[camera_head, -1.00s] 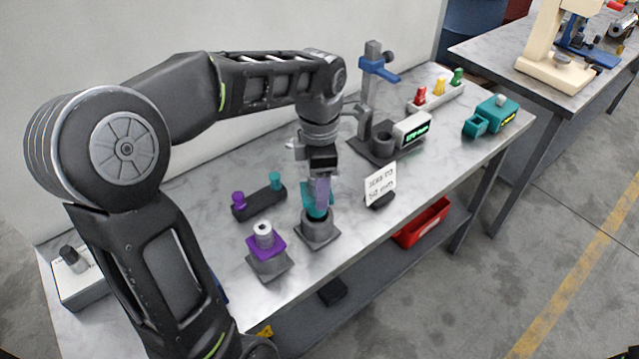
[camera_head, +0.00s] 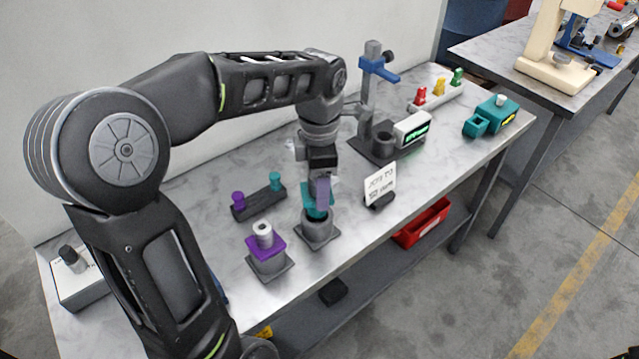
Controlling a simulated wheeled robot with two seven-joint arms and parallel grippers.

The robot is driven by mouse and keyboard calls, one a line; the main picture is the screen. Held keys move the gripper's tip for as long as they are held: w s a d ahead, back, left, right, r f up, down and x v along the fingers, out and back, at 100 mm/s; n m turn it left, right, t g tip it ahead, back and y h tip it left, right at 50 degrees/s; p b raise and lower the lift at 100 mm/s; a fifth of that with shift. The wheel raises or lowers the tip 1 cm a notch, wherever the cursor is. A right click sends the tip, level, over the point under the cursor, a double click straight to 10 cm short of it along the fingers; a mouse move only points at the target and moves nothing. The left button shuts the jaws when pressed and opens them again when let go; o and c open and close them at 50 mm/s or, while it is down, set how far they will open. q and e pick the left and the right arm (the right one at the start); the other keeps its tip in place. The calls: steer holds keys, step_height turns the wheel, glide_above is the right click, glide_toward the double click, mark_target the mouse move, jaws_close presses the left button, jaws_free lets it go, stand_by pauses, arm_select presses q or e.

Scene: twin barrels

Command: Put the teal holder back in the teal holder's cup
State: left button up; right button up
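The teal holder (camera_head: 313,211) is at the fingers of my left gripper (camera_head: 320,196), directly above a grey cup (camera_head: 317,232) on a square base. The near finger covers part of the holder, and the gripper looks shut on it. The holder's lower end is at the cup's mouth; I cannot tell how deep it sits. My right gripper is not in view.
Behind stands a dark bar (camera_head: 258,204) with a purple and a teal knob. A small sign (camera_head: 380,184) is right of the cup. Farther right are a clamp stand (camera_head: 371,85), a display box (camera_head: 412,128) and a teal device (camera_head: 492,115). The table's front edge is close to the cups.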

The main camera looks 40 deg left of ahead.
arm_select(q)
steer(key=shift+f+b, duration=2.35)
steer(key=shift+f, duration=0.6)
steer(key=o, duration=1.8)
steer(key=shift+r, duration=0.2)
step_height(320, 180, up, 8)
steer(key=shift+f, duration=0.25)
